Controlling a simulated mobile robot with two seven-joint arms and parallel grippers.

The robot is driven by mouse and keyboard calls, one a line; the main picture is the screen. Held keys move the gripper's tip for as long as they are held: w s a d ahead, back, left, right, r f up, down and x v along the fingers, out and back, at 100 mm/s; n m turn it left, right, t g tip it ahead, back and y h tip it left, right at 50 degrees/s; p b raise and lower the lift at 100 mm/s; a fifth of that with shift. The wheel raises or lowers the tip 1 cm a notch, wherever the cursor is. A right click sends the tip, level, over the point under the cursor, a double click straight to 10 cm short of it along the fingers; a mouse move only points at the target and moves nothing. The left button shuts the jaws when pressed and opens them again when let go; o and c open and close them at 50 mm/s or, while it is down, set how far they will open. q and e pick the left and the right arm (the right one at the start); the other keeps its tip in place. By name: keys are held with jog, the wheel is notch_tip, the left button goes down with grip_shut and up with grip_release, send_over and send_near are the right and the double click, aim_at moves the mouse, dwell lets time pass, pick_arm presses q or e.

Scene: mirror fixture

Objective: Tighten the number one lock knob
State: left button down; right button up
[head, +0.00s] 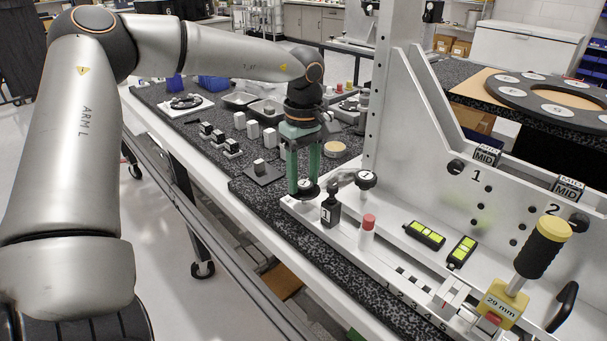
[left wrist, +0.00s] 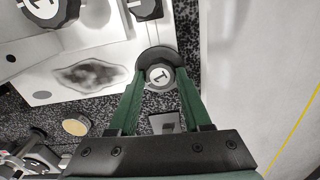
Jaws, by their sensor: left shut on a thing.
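The number one lock knob (head: 305,184) is a dark round knob with a pale cap, low at the left end of the white fixture. In the left wrist view the knob (left wrist: 158,75) shows a "1" on its cap. My left gripper (head: 303,183) points down from above, with its green fingers on either side of the knob. In the left wrist view the left gripper (left wrist: 160,78) is shut on the knob, and the fingertips partly hide its sides. My right gripper is not in view.
Beside the held knob stand a black block marked 1 (head: 330,208), another round knob (head: 366,179) and a red-topped post (head: 367,222). The tall fixture plate (head: 402,130) rises to the right. A yellow-capped tool (head: 540,248) stands at the right. Small parts lie on the speckled table behind.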

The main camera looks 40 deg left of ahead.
aim_at(304, 183)
pick_arm(q)
jog(key=m, duration=0.3)
jog(key=shift+w, duration=0.1)
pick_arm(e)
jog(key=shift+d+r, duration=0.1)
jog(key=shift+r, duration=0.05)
pick_arm(q)
jog(key=shift+m, duration=0.5)
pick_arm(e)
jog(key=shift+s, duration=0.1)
pick_arm(q)
jog(key=shift+c, duration=1.7)
grip_release()
notch_tip(304, 183, up, 13)
jog(key=p, duration=0.1)
jog(key=shift+f, duration=0.2)
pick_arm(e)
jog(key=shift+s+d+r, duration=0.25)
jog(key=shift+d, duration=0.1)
